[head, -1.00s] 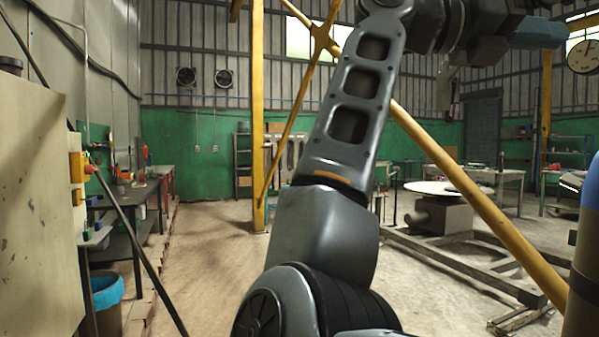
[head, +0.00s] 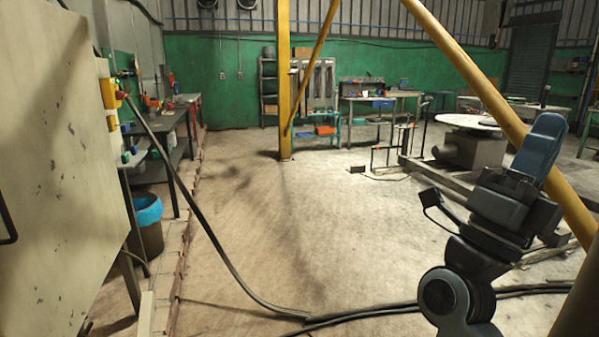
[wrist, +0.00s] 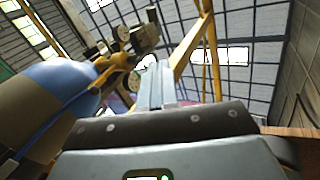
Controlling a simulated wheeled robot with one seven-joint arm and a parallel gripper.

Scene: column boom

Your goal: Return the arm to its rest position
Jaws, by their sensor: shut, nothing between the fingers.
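My arm (head: 490,235) is folded low at the right side of the head view, with its dark joints bent close together and a blue-grey link tilted upward. My gripper (wrist: 157,85) shows in the wrist view as pale blue-grey fingers together beyond a dark bolted bar. It is shut and empty, and it points up toward the roof. In the head view I cannot clearly make out the fingertips.
A yellow post (head: 284,80) and a slanting yellow beam (head: 470,75) stand ahead. A beige cabinet (head: 60,180) is close on the left, near a bin with a blue liner (head: 147,212). Black cables (head: 350,318) lie on the floor. The middle floor is clear.

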